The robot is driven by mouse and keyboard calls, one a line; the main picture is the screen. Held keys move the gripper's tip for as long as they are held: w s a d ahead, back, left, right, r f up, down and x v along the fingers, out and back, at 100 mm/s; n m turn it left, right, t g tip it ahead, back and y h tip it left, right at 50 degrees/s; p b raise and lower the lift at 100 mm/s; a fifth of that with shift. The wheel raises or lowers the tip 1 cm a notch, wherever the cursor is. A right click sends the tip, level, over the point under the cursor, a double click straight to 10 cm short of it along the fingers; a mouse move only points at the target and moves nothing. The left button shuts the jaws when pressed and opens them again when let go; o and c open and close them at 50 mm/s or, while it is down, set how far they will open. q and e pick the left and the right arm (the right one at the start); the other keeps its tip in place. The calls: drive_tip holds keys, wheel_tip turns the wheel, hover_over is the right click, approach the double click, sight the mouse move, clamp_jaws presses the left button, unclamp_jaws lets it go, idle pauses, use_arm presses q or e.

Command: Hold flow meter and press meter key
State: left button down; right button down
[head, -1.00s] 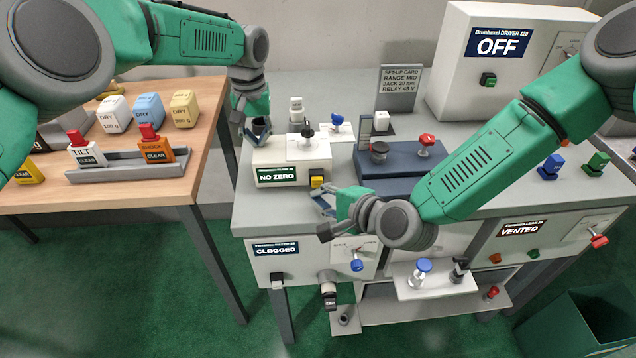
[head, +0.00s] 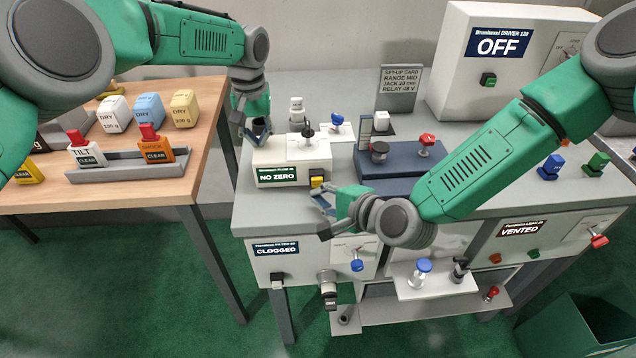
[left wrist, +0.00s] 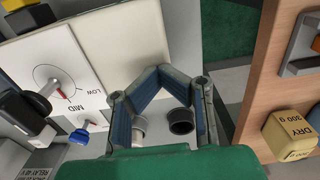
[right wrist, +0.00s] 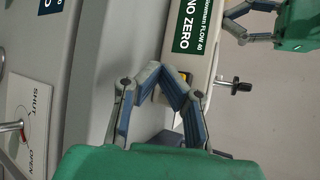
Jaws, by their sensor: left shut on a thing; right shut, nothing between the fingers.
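The flow meter (head: 290,158) is a cream box with a green NO ZERO label, standing on the grey bench; its label also shows in the right wrist view (right wrist: 187,33). Its yellow key (head: 317,181) is on the front right. My left gripper (head: 252,132) is shut at the meter's back left corner; in the left wrist view its fingers (left wrist: 157,77) meet over the cream body. My right gripper (head: 320,198) is shut and empty just in front of the yellow key. In the right wrist view its fingertips (right wrist: 165,76) partly hide the key; contact cannot be told.
A dark blue unit (head: 400,161) with black and red knobs stands right of the meter. The CLOGGED unit (head: 314,262) is below my right gripper. A wooden table (head: 150,187) with weights and a grey tray is at left, across a gap.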

use_arm(q)
drive_tip(key=shift+s+f, duration=0.1)
drive_tip(key=shift+f, duration=0.1)
use_arm(e)
drive_tip(key=shift+w, duration=0.15)
drive_tip(key=shift+w, duration=0.25)
drive_tip(key=shift+w, duration=0.55)
idle(0.9)
idle(0.4)
drive_tip(key=shift+s, duration=0.95)
drive_tip(key=shift+s+a, duration=0.1)
drive_tip(key=shift+s, duration=2.45)
drive_tip(key=shift+r, duration=0.1)
